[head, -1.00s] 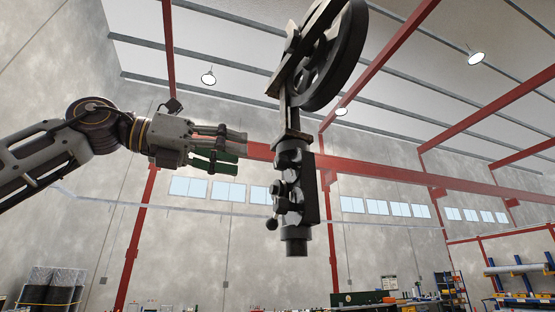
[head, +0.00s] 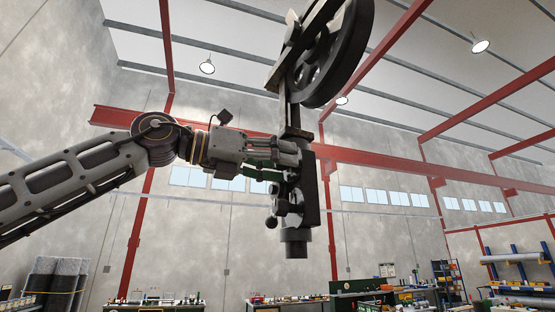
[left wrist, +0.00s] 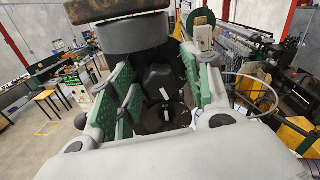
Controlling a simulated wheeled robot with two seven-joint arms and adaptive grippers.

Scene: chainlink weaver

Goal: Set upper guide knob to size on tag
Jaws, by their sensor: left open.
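A dark guide assembly (head: 307,205) hangs upright in the middle of the head view, below a large wheel (head: 335,55). My left gripper (head: 285,160) reaches it from the left, its open fingers at the assembly's upper part. In the left wrist view, the green-padded fingers (left wrist: 165,88) stand apart on either side of a dark lobed knob (left wrist: 160,78). A dark round face with pale marks (left wrist: 165,117) shows nearer the camera. I cannot tell whether the pads touch the knob. The fingers cover the upper knob in the head view. A lower ball-ended lever (head: 271,221) is clear. No size is readable.
Benches with tools (head: 155,302) and a shelf rack (head: 515,275) stand far back along the wall. A wire hoop (left wrist: 250,93) shows right of the fingers in the left wrist view. The air left of the assembly is open below my arm.

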